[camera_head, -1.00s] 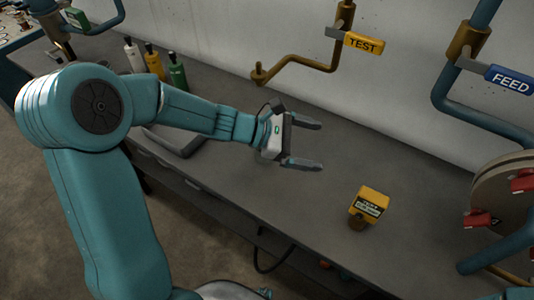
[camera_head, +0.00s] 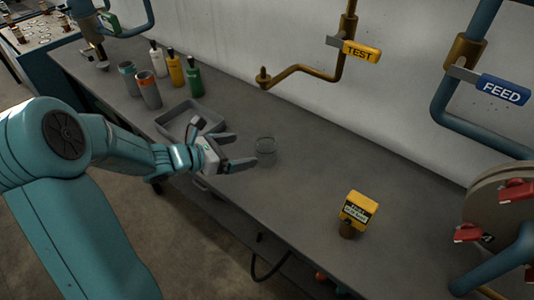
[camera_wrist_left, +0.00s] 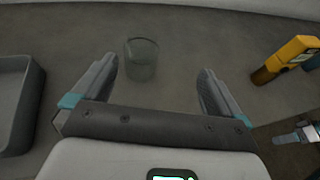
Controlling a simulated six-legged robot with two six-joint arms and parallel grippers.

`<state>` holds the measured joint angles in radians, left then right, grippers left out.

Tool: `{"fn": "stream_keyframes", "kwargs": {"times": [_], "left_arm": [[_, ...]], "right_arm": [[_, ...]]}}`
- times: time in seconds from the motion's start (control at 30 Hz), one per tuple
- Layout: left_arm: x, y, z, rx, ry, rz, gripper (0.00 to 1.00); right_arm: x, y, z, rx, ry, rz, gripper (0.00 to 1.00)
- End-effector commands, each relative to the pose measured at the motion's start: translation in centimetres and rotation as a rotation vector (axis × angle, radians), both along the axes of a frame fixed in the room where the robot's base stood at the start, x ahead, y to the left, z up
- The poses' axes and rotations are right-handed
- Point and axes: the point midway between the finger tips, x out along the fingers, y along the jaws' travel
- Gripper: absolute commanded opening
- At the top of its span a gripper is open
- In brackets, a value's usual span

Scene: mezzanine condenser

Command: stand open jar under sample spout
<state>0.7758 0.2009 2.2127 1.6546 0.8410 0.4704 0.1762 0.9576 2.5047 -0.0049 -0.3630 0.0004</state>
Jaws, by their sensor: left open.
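A clear, open glass jar (camera_head: 265,150) stands upright on the grey bench, below the end of the brass spout (camera_head: 300,72) with the yellow TEST tag (camera_head: 361,50). I cannot tell whether it is exactly under the outlet. My left gripper (camera_head: 240,152) is open and empty, just left of the jar and apart from it. In the left wrist view the jar (camera_wrist_left: 141,58) stands beyond the fingertips, nearer the left finger. A small jointed part (camera_wrist_left: 298,133) at that view's right edge may be my right gripper; its jaws are unclear. The spout is outside the wrist view.
A grey tray (camera_head: 172,128) lies left of the jar, with green, yellow and white bottles (camera_head: 175,71) and two canisters behind. A yellow device (camera_head: 358,211) stands front right. A blue FEED pipe (camera_head: 490,148) and a red-handled wheel are at the right. Bench between is clear.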

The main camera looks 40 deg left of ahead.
Motion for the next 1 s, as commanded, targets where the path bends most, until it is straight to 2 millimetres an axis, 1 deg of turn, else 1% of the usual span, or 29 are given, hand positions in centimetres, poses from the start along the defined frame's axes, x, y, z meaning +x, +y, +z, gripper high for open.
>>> {"fn": "stream_keyframes", "kwargs": {"times": [0.03,0.13,0.2,0.27,0.37,0.6,0.7,0.9,0.97,1.0], "left_arm": [[-0.4,0.9,-0.3,0.003,0.005,0.02,1.0],[-0.9,2.1,-0.7,0.004,0.013,0.048,1.0],[-1.0,2.5,-1.0,0.004,0.018,0.058,1.0],[-0.6,2.5,-1.3,0.004,0.018,0.061,1.0],[1.1,1.9,-2.0,0.003,0.02,0.059,1.0],[6.0,0.2,-4.1,0.003,0.02,0.06,1.0],[7.4,-0.2,-4.7,0.004,0.018,0.061,1.0],[8.8,-0.7,-5.1,0.005,0.019,0.065,1.0],[9.5,-1.0,-5.2,0.004,0.02,0.063,1.0],[10.1,-1.3,-5.3,0.004,0.018,0.061,1.0]], "right_arm": [[0.0,0.0,-0.2,0.0,0.0,0.0,0.43],[0.0,0.0,-0.3,0.0,0.0,0.0,0.43],[0.0,0.0,-0.3,0.0,0.0,0.001,0.43],[0.0,0.0,-0.3,0.0,0.0,0.001,0.43],[0.0,0.0,-0.3,0.0,0.0,0.0,0.43],[0.0,0.0,-0.3,0.0,0.0,0.0,0.43],[0.0,0.0,-0.2,0.0,0.0,0.0,0.43],[0.0,0.0,0.0,0.0,0.0,0.0,0.43],[0.0,0.0,0.3,0.0,0.0,0.0,0.43],[0.0,0.0,0.5,0.0,0.0,0.0,0.43]]}}
